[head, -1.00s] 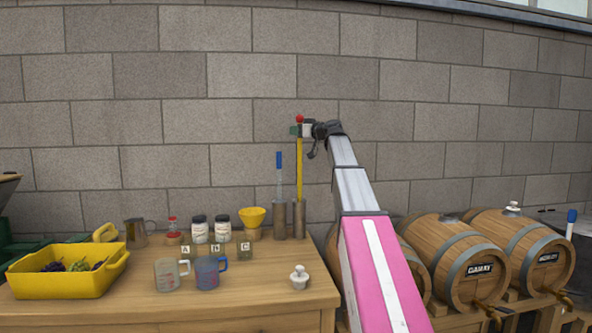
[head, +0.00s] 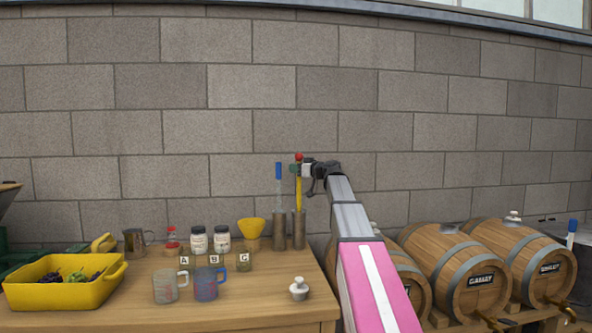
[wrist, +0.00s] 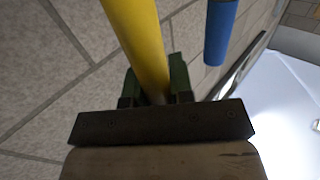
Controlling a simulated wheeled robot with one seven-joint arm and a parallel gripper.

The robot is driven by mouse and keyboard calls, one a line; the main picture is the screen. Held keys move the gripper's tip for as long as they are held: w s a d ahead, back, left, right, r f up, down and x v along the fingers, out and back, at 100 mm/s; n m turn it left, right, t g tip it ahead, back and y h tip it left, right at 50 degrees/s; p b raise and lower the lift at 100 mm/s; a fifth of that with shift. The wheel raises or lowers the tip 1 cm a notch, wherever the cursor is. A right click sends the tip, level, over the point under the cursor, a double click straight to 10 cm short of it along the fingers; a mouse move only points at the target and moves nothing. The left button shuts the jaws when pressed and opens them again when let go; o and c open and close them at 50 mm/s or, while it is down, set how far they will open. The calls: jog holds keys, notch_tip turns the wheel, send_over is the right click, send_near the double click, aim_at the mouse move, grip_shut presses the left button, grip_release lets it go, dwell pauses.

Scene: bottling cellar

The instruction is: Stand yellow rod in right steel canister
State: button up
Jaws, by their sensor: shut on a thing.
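The yellow rod (head: 299,190), with a red top end, is upright in the head view. Its lower part goes down into the mouth of the right steel canister (head: 299,232), so its bottom end is hidden. My gripper (head: 298,169) is shut on the rod just below the red end, well above the canister rim. In the wrist view the yellow rod (wrist: 138,38) runs between the green fingers of my gripper (wrist: 157,85).
The left steel canister (head: 279,233) stands close beside, holding a blue-handled rod (head: 279,171); its blue handle (wrist: 220,32) shows near my fingers. A yellow funnel (head: 251,228), jars, mugs and a yellow crate (head: 62,291) are to the left. Barrels (head: 455,267) are right.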

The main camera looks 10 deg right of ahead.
jog(key=o, duration=0.9)
jog(key=shift+f, duration=0.1)
jog(key=shift+c, duration=0.2)
jog(key=v, duration=1.2)
jog(key=shift+r, duration=0.2)
